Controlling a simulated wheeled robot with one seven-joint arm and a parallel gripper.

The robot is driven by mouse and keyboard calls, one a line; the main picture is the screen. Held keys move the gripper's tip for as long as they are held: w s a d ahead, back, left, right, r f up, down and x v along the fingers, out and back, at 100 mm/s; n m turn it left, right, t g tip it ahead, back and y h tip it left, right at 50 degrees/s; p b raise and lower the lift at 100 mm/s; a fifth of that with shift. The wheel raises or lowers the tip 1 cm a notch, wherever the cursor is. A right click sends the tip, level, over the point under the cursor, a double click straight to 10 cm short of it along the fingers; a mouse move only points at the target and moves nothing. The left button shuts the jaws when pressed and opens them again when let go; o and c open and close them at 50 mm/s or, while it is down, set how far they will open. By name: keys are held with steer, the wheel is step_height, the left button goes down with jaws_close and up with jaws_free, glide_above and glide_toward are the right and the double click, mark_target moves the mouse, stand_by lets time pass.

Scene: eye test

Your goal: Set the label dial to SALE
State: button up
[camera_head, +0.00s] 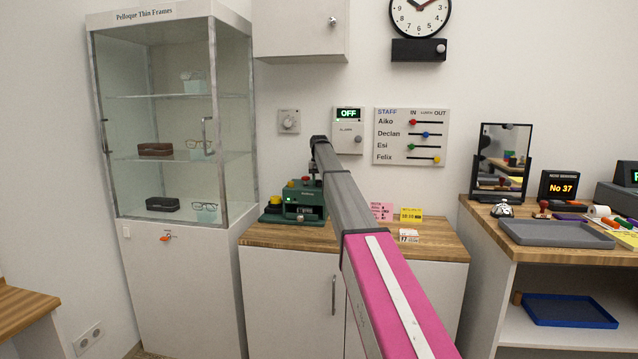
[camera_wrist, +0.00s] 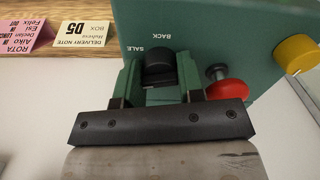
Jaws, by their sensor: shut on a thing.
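The green label machine (camera_head: 308,201) stands on the wooden counter, with a red button on top and a yellow knob at its left. In the wrist view its green face (camera_wrist: 215,40) fills much of the picture. The black label dial (camera_wrist: 158,62) sits there, with the word SALE (camera_wrist: 136,50) beside it and BACK (camera_wrist: 161,36) a little away. My gripper (camera_wrist: 158,80) has a finger on each side of the dial and is shut on it. I cannot tell which word the dial points to. In the head view my arm hides the dial.
A red knob (camera_wrist: 228,89) is close beside my gripper, and a yellow knob (camera_wrist: 296,54) is farther right. Pink (camera_head: 381,211) and yellow (camera_head: 411,214) cards stand on the counter. A glass cabinet (camera_head: 170,110) is at left; a grey tray (camera_head: 556,234) is on the right desk.

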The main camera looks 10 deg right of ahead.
steer(key=m, duration=0.4)
steer(key=shift+m, duration=0.3)
steer(key=m, duration=0.4)
stand_by(0.3)
steer(key=o, duration=0.9)
